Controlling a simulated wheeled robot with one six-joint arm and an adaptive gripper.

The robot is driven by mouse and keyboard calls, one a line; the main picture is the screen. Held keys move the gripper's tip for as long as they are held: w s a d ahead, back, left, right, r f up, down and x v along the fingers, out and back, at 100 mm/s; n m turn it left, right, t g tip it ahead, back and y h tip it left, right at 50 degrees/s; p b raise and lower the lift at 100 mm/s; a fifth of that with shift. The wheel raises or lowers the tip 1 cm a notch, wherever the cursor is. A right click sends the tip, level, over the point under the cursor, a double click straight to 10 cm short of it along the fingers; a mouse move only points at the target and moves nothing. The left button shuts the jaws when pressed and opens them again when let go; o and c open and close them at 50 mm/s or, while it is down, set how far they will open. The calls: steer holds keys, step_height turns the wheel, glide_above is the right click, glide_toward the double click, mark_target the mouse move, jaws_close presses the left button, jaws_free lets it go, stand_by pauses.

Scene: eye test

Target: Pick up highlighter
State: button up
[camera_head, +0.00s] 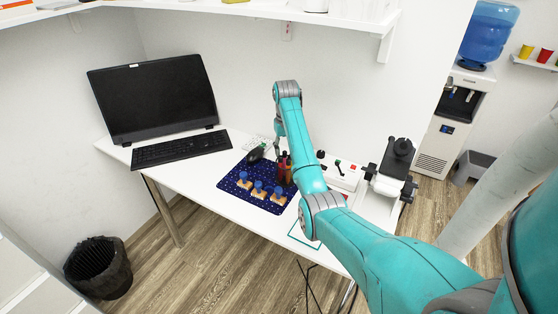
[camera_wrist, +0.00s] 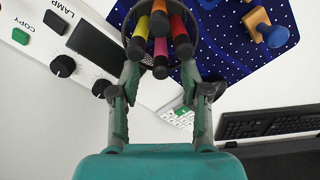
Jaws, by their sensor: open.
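Several highlighters with coloured bodies and dark ends stand in a dark round holder (camera_wrist: 123,30). In the wrist view I see an orange highlighter (camera_wrist: 159,24), a red one (camera_wrist: 181,36), a yellow one (camera_wrist: 191,24) and a pink one (camera_wrist: 161,60). The group of highlighters (camera_head: 283,166) also shows small in the head view, on the blue mat. My gripper (camera_wrist: 158,78) is open, its fingers apart at either side of the holder's near edge. Nothing is seen held between them. In the head view the fingertips are too small to make out.
A white panel with knobs (camera_wrist: 80,85) lies left of the holder in the wrist view. A black keyboard (camera_head: 181,148) and monitor (camera_head: 155,92) stand at the left.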

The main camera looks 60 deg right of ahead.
steer(key=shift+f, duration=0.35)
jaws_close()
steer(key=shift+r, duration=0.15)
